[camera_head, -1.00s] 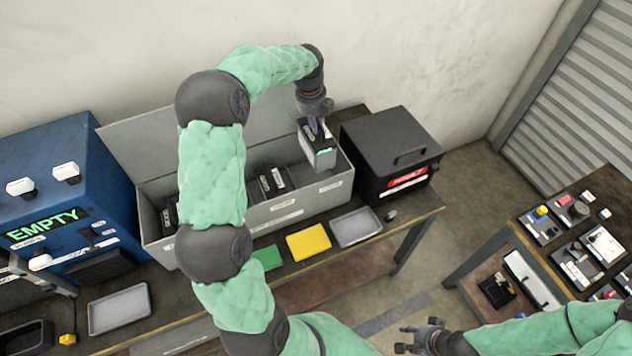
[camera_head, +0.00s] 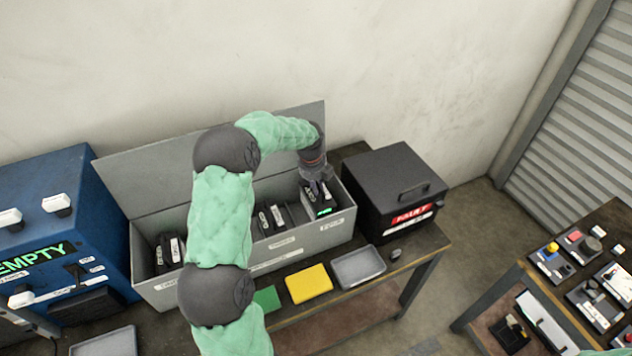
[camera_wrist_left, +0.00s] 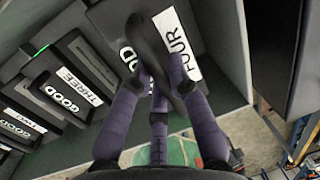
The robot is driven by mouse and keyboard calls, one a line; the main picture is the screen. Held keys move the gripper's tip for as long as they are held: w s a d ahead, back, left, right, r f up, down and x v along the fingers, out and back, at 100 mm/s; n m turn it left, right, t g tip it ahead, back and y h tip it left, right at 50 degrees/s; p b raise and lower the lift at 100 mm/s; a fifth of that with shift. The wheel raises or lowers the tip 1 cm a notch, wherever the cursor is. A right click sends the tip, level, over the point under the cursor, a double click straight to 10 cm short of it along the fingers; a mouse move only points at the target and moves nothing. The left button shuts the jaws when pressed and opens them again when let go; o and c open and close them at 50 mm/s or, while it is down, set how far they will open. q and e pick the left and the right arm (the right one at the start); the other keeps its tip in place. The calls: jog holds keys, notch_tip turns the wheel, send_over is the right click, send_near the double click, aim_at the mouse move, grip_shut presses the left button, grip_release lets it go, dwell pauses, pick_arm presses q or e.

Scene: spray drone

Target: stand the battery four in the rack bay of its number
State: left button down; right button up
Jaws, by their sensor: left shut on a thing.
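Battery four (camera_head: 321,205) stands low in the rightmost bay of the grey rack (camera_head: 300,247), whose front label there is small. Its top shows a green light in the head view. In the left wrist view, battery four (camera_wrist_left: 178,45) bears the labels "FOUR" and "GOOD". My left gripper (camera_head: 317,186) is shut on its top handle; the fingers (camera_wrist_left: 158,80) wrap the handle in the wrist view. Whether the battery's base touches the rack floor is hidden. My right gripper is out of view.
Battery three (camera_wrist_left: 75,85) and other batteries stand in bays to the left. A black "FAULT" box (camera_head: 395,195) is close right of the rack. A yellow pad (camera_head: 308,284), a green pad (camera_head: 266,299) and a grey tray (camera_head: 358,267) lie in front. A blue machine (camera_head: 90,180) stands left.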

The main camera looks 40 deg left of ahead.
pick_arm(q)
jog(key=shift+w+a+f+b, duration=0.15)
jog(key=shift+f+b, duration=0.15)
jog(key=shift+f, duration=1.85)
jog(key=c, duration=1.5)
grip_release()
jog(key=shift+f, duration=0.3)
jog(key=o, duration=0.3)
jog(key=shift+s+d, duration=0.2)
jog(key=shift+r, duration=0.1)
jog(key=r, duration=0.4)
jog(key=s+r+p, duration=0.1)
jog(key=r, duration=0.3)
jog(key=s+r, duration=0.1)
jog(key=r, duration=0.3)
jog(key=shift+d, duration=0.1)
jog(key=shift+f, duration=0.1)
